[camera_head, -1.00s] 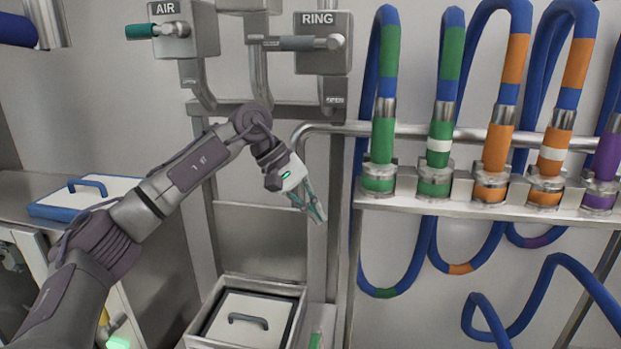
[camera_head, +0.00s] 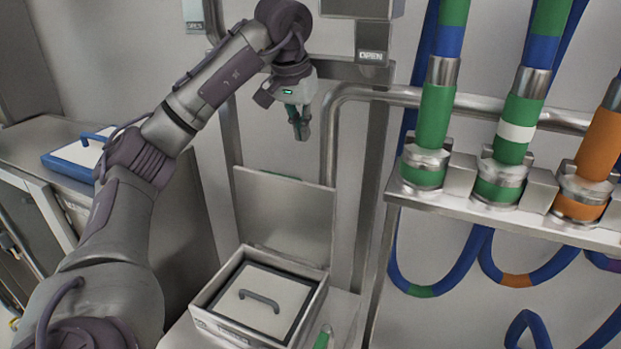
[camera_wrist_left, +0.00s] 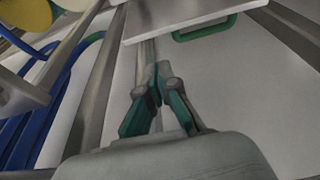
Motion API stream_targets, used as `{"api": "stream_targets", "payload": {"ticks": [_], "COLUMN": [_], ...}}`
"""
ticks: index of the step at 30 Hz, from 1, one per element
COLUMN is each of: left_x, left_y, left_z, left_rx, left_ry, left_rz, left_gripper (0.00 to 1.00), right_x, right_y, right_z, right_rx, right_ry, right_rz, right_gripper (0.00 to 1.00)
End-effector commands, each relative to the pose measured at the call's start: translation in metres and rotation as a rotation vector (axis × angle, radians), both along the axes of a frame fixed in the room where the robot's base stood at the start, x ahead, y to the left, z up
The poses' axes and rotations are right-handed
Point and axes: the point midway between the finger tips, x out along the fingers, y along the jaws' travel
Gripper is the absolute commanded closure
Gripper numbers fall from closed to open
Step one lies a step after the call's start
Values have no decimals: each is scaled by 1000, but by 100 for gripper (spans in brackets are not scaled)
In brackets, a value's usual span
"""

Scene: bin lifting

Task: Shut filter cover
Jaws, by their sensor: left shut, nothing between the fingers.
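The filter cover (camera_head: 285,215) is a flat grey metal panel standing upright, open, at the back of a square metal box (camera_head: 207,297). A pale filter panel with a grey handle (camera_head: 260,300) lies in the box. My left gripper (camera_head: 301,132) is shut and empty, pointing down above the cover's top edge and apart from it. In the left wrist view its fingertips (camera_wrist_left: 158,75) are together. A green handle (camera_wrist_left: 207,29) on a pale panel edge shows there; I cannot tell for sure that it belongs to the cover. My right gripper is not in view.
A metal rail (camera_head: 480,112) and a shelf with several banded hoses (camera_head: 435,125) stand to the right. Upright metal posts (camera_head: 370,170) rise behind the box. A blue-edged lid (camera_head: 75,155) with a blue handle lies on the left counter. Space above the box is clear.

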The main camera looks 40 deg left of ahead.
Motion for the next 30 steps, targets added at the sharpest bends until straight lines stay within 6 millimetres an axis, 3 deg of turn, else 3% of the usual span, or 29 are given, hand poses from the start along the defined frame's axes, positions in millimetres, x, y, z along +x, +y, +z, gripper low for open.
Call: {"api": "stream_targets", "payload": {"ticks": [8,16,21,30], "left_x": [17,31,36,37], "left_y": [7,10,12,12], "left_z": [-57,-104,-118,-123], "left_rx": [1,0,0,0], "left_ry": [5,3,-1,-2], "left_rz": [2,1,1,1], "left_gripper": [100,100,100,100], "right_x": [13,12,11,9], "right_y": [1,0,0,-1], "right_z": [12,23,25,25], "right_rx": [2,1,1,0], "right_ry": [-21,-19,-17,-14], "right_rz": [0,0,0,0], "right_gripper": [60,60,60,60]}}
